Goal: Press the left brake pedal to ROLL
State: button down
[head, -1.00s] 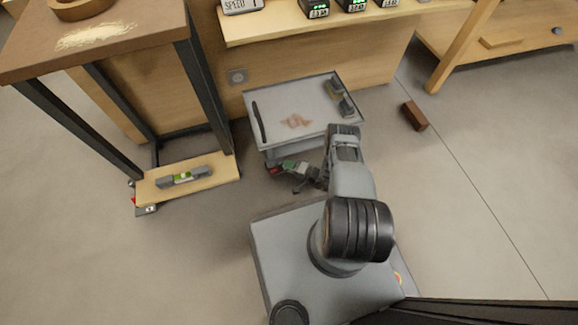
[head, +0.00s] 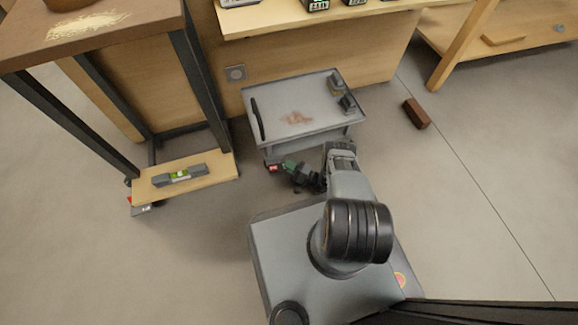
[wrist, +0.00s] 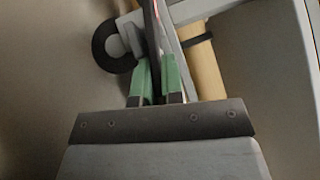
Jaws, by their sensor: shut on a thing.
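The grey cart (head: 310,142) stands in front of the bench, its tray on top. The left brake pedal (head: 272,167), with a red face and a small white mark, shows low by the cart's near left corner. My gripper (head: 289,166) reaches it from the right, low under the tray edge. In the wrist view the green fingers (wrist: 158,78) are closed on a thin dark piece (wrist: 151,40) that runs up between them, which looks like the pedal. A dark caster wheel (wrist: 112,46) is just left of the fingers. The pedal's setting cannot be read.
The tray carries a black bar (head: 257,119) and small dark blocks (head: 347,103). A dark-legged table with a low shelf (head: 222,167) holding a level (head: 180,175) stands left. A brown block (head: 416,114) lies on the floor at right. The floor between is clear.

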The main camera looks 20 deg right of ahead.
jog(key=c, duration=1.2)
grip_release()
jog(key=shift+c, duration=0.2)
